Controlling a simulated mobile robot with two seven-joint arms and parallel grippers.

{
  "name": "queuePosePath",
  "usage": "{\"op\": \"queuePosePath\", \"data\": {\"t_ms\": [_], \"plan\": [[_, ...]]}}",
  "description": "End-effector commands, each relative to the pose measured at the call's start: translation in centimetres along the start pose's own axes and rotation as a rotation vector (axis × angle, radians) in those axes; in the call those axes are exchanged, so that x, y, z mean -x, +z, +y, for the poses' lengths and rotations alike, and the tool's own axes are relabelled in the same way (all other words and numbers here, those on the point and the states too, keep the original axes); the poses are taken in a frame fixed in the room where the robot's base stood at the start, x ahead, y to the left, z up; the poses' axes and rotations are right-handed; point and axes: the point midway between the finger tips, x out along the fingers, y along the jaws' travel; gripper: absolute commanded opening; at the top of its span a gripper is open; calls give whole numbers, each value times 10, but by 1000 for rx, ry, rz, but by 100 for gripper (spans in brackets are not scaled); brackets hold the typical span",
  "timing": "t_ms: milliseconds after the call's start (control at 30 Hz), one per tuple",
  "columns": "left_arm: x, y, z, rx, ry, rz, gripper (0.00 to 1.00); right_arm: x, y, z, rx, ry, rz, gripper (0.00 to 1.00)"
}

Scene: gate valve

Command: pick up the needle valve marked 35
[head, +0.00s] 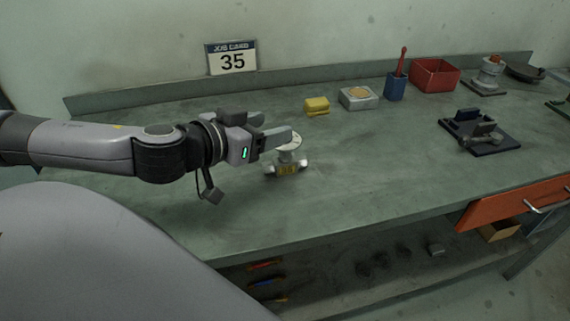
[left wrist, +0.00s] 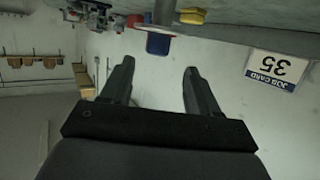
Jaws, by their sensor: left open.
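The needle valve (head: 286,168) stands on the bench, with a pale round handwheel on top and a yellowish body between grey ends. Any number on it is too small to read. My left gripper (head: 273,127) is open and empty, with its fingers at about handwheel height; one finger overlaps the handwheel in the head view, and I cannot tell whether they touch. My right gripper is not in view.
A job card (head: 232,60) reading 35 stands at the back. A yellow block (head: 317,105), a grey box (head: 358,98), a blue cup (head: 396,87) and a red bin (head: 435,75) line the rear. A dark fixture (head: 482,132) is at right. Bench around the valve is clear.

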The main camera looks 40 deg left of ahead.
Motion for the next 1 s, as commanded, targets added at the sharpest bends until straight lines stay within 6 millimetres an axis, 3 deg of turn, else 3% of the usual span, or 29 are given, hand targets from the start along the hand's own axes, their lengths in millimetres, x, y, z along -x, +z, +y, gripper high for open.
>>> {"op": "queuePosePath", "data": {"t_ms": [267, 700, 1000], "plan": [[-12, 3, 2, 8, 0, 2, 61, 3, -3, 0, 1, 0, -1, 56], [-49, 10, 6, 3, 1, 0, 61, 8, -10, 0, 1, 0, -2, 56], [-52, 11, 6, 1, 1, -1, 61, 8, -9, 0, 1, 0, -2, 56]]}}
